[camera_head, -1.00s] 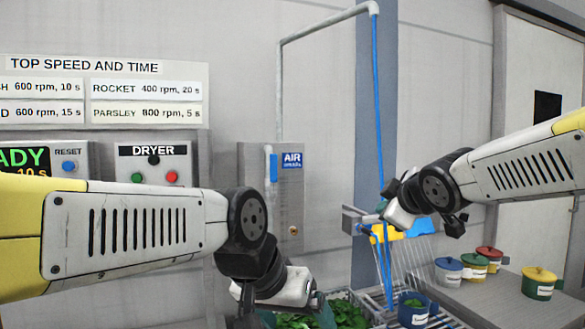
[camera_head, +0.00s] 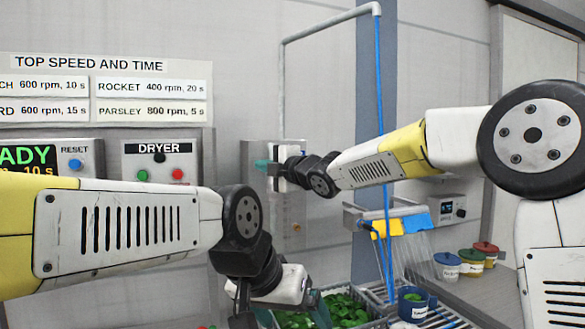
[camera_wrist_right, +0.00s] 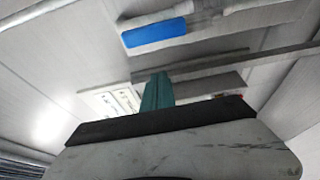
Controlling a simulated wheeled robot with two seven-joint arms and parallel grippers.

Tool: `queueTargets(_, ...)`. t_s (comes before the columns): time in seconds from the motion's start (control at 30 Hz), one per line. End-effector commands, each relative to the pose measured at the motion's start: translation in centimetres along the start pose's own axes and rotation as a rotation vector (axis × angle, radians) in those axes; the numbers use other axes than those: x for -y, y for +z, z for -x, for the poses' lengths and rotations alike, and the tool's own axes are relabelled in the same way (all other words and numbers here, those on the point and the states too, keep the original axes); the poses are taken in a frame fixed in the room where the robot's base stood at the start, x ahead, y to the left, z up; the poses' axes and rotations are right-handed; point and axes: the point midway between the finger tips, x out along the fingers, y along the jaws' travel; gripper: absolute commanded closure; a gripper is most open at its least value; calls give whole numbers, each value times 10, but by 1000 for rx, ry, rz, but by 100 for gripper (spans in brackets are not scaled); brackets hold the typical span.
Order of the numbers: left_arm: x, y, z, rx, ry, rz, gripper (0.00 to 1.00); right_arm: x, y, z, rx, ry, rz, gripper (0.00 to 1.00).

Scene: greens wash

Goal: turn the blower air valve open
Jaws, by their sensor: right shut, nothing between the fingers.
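The air valve box (camera_head: 257,205) is a grey panel on the wall, right of the dryer panel. My right gripper (camera_head: 262,165) is in front of its upper part, pointing left, and hides the AIR sign and the blue valve handle in the head view. In the right wrist view the blue handle (camera_wrist_right: 153,34) lies beyond the shut teal fingers (camera_wrist_right: 156,92), with a visible gap between them. My right gripper is empty. My left gripper (camera_head: 292,310) is low over the greens, its teal fingers apart.
A crate of greens (camera_head: 374,322) stands below the left gripper. A blue hose (camera_head: 379,90) hangs right of the valve box. Blue, green and red pots (camera_head: 447,264) stand on the right counter. The dryer panel (camera_head: 158,174) is at left.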

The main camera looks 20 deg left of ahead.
Motion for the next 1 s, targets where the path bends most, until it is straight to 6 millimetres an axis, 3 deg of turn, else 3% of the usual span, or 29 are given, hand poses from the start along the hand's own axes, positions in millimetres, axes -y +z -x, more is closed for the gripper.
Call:
queueTargets(0.1,0,0,0,0,0,0,10,1,1,-22,0,0,-3,100)
queueTargets(0.37,0,0,0,0,0,0,10,0,33,-7,4,0,-1,100)
queueTargets(0.83,0,0,0,0,0,0,10,0,39,-4,2,0,-3,100)
queueTargets(1.0,0,0,0,0,0,0,10,1,49,-1,3,25,-77,100)
